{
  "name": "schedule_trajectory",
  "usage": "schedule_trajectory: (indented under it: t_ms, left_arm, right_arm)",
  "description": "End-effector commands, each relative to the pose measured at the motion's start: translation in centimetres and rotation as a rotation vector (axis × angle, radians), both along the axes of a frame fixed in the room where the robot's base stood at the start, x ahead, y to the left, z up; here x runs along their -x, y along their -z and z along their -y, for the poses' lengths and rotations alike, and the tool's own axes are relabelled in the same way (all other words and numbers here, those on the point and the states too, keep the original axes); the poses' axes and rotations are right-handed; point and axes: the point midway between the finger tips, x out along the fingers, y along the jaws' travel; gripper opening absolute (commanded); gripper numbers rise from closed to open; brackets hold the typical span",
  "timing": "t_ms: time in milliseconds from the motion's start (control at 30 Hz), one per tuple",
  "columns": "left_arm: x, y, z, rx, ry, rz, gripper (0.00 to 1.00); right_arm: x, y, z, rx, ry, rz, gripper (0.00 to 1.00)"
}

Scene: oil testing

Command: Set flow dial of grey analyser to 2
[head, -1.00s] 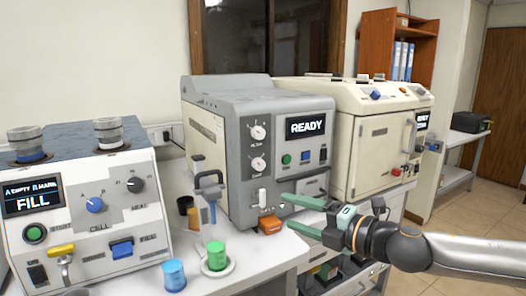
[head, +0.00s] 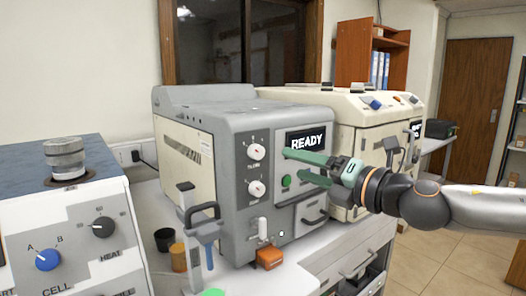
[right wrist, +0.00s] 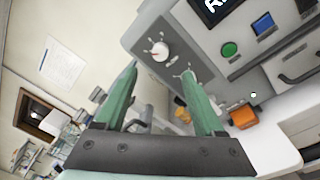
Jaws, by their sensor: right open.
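The grey analyser (head: 215,130) stands on the bench with its READY screen lit. Two white dials, an upper one (head: 256,152) and a lower one (head: 257,188), sit one above the other on its front. In the right wrist view one dial (right wrist: 158,52) shows between the fingers; the other is partly behind a fingertip. My left gripper is not in view.
A green button (head: 286,181), an orange block (head: 269,257) and a drawer handle are on the grey analyser's front. A cream machine (head: 375,125) stands to its right. A white machine (head: 75,240) with a blue knob stands at left. A clamp stand (head: 200,222) is in front.

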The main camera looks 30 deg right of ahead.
Motion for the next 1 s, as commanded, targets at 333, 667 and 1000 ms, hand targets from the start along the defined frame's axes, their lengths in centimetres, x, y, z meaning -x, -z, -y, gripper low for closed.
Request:
schedule_trajectory:
  t_ms: [333,667,1000]
  left_arm:
    - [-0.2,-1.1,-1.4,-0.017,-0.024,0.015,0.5]
    - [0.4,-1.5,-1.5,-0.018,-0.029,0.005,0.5]
    - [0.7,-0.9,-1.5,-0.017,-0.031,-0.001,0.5]
  right_arm:
    - [-3.3,0.0,-0.5,-0.002,0.0,-0.004,0.71]
    - [-5.5,0.0,-0.7,-0.005,0.003,-0.002,0.71]
    - [-7.2,0.2,-0.9,0.0,0.004,-0.003,0.71]
